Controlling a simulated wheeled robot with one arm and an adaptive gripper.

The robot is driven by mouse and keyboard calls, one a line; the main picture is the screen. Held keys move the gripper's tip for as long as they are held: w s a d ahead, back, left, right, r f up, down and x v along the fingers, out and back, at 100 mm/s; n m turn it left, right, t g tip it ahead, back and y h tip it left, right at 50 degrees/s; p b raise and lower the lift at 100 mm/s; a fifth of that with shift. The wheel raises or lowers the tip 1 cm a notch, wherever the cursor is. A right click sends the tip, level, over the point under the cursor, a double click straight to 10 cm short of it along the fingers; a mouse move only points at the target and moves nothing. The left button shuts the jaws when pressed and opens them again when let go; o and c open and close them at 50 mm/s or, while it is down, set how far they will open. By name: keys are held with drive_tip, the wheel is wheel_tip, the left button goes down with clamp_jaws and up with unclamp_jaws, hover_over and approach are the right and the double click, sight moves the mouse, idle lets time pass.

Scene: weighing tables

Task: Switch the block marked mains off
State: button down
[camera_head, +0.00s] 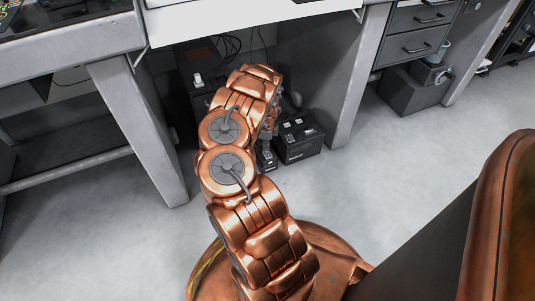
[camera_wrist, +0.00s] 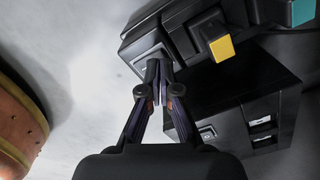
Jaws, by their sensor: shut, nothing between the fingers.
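Dark blocks stand on the floor under the table; I cannot read a mains marking on any. In the wrist view a long black block (camera_wrist: 185,35) has a grey panel at its near end and a yellow piece (camera_wrist: 222,48) and a teal piece (camera_wrist: 302,11) on it. My gripper (camera_wrist: 158,66) is shut, its fingertips at that panel; I cannot tell if they touch it. A larger black box (camera_wrist: 235,95) with small pale-framed parts sits beside it.
A dark case (camera_head: 197,95) with a white switch-like part (camera_head: 198,79) stands left of my arm, with cables behind. Grey table legs (camera_head: 140,130) (camera_head: 357,85) flank the space. A drawer unit (camera_head: 415,45) and dark bin (camera_head: 414,92) are at right.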

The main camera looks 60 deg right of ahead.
drive_tip(key=shift+f, duration=0.75)
idle(0.4)
drive_tip(key=shift+r, duration=0.1)
wheel_tip(320, 180, up, 7)
drive_tip(key=p, duration=0.7)
drive_tip(key=shift+p, duration=0.3)
idle(0.7)
